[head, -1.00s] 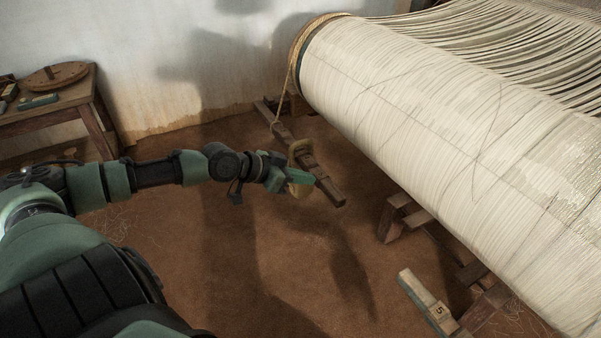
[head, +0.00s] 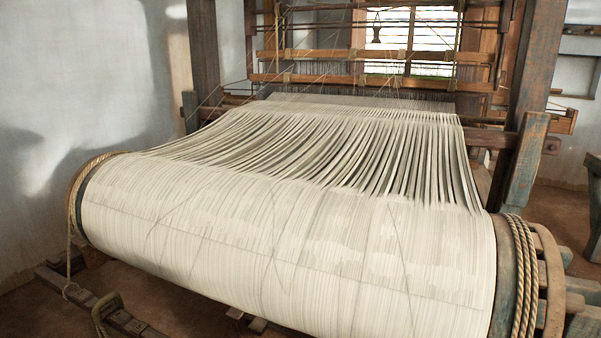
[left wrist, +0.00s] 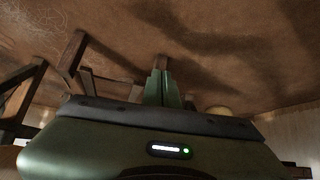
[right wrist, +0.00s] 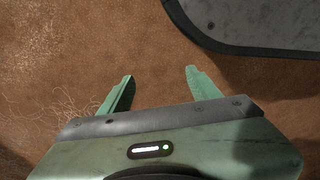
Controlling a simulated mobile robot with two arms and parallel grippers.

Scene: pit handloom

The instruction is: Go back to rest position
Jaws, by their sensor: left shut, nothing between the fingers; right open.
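My left gripper (left wrist: 164,88) shows in the left wrist view. Its two green fingers are together with nothing between them, above the brown earth floor. My right gripper (right wrist: 158,74) shows in the right wrist view. Its green fingers are spread wide and empty over bare floor.
The loom's large warp beam (head: 290,250), wound with pale threads, fills the head view's front. Ropes (head: 522,275) wrap its right end. A wooden floor bar (head: 125,320) lies lower left. Wooden parts (left wrist: 75,55) stand left of my left gripper. Floor (right wrist: 60,60) around my right gripper is mostly clear.

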